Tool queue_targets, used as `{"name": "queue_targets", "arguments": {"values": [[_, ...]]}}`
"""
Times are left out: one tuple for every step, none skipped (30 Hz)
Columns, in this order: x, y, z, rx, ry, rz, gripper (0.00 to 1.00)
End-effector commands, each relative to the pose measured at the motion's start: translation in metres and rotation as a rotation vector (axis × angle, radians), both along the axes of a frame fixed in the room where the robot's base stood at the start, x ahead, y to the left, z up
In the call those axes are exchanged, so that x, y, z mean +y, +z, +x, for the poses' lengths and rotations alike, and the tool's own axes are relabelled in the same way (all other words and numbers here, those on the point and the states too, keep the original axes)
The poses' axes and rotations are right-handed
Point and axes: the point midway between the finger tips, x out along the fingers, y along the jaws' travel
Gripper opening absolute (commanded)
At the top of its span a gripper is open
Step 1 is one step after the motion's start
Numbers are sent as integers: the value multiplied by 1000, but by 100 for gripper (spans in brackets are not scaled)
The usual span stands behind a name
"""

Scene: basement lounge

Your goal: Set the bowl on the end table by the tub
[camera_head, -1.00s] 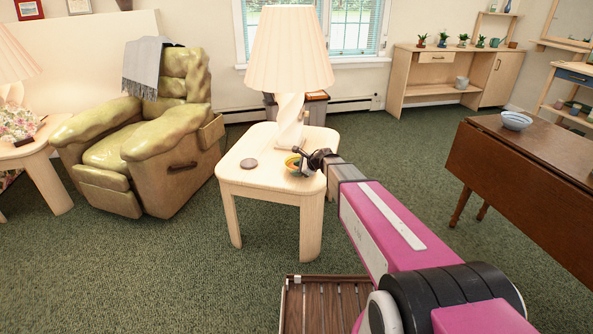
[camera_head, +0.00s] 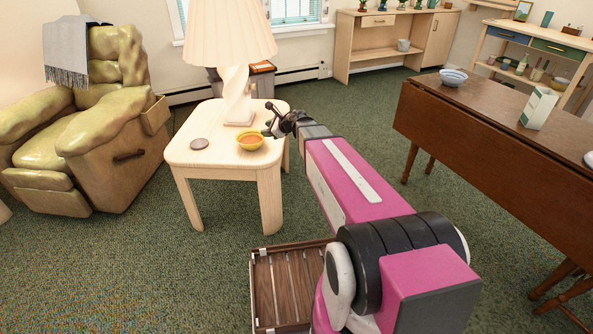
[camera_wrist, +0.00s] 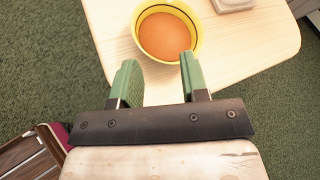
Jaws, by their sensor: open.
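A yellow bowl (camera_head: 250,139) with an orange inside stands upright on the light wood end table (camera_head: 187,151), near its right front edge. The bowl also shows in the wrist view (camera_wrist: 167,32), just beyond my fingertips. My gripper (camera_head: 272,126) is at the right of the bowl, over the table's edge. In the wrist view my gripper (camera_wrist: 159,75) has its two green fingers wide apart with nothing between them. The right fingertip is close to the bowl's rim; I cannot tell if they touch. The slatted wooden tub (camera_head: 283,285) seems to be the brown thing on the floor below.
A green armchair (camera_head: 85,130) is at left. A brown drop-leaf table (camera_head: 480,125) at right bears a blue-white bowl (camera_head: 453,77) and a carton (camera_head: 538,108).

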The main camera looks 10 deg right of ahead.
Motion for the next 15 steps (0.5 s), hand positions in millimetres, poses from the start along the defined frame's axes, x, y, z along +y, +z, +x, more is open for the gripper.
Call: {"name": "queue_targets", "arguments": {"values": [[-5, 7, 1, 17, -99, 83, 41], [-9, 12, 3, 31, -167, 143, 41], [-16, 18, 6, 53, -263, 230, 41], [-22, 23, 8, 69, -337, 299, 41], [-29, 26, 10, 89, -411, 369, 41], [-39, 31, 11, 117, -515, 471, 41], [-48, 34, 11, 141, -594, 551, 41], [-57, 36, 11, 166, -676, 635, 41], [-71, 37, 9, 202, -788, 751, 41], [-81, 36, 7, 231, -872, 842, 41], [-92, 35, 4, 261, -957, 934, 41], [-106, 32, -2, 300, -1070, 1055, 41], [-117, 28, -7, 331, -1155, 1148, 41], [-127, 24, -14, 361, -1239, 1239, 41], [-139, 17, -23, 402, -1351, 1363, 41]]}}
